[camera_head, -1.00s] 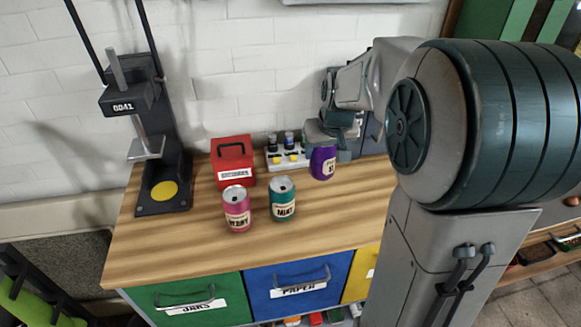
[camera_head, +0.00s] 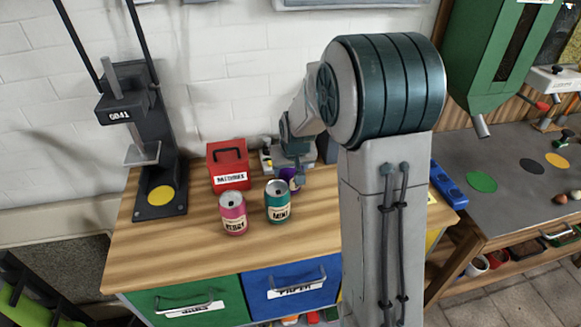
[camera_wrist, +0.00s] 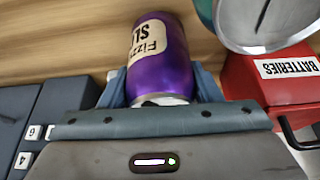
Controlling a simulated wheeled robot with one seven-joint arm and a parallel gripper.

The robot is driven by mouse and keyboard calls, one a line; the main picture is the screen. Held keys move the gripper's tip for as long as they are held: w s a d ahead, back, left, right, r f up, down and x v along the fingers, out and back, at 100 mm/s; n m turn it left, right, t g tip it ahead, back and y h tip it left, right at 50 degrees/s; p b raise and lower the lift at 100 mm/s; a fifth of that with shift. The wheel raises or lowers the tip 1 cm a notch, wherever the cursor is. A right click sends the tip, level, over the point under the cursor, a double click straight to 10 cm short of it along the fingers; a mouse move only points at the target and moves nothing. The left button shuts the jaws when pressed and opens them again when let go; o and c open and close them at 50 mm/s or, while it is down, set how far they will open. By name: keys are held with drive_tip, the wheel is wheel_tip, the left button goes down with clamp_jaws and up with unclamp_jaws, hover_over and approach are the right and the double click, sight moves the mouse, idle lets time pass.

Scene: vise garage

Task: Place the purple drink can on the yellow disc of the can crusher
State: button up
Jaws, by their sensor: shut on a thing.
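The purple drink can (camera_wrist: 160,62) is between the fingers of my gripper (camera_wrist: 160,88) in the wrist view, its label facing the camera. My gripper is shut on it. In the head view the can (camera_head: 292,179) is mostly hidden behind the teal can, and my gripper (camera_head: 294,162) reaches down onto it. I cannot tell whether the can touches the table. The can crusher (camera_head: 141,130) stands at the table's left end. Its yellow disc (camera_head: 161,195) lies bare on the black base, below the raised metal press plate.
A pink can (camera_head: 233,214) and a teal can (camera_head: 278,203) stand on the wooden table, left of the held can. The table front left is clear. Another workbench (camera_head: 480,160) is at the right.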

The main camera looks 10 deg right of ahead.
drive_tip(key=shift+f, duration=0.2)
drive_tip(key=o, duration=1.2)
drive_tip(key=shift+c, duration=0.2)
drive_tip(key=shift+r, duration=0.1)
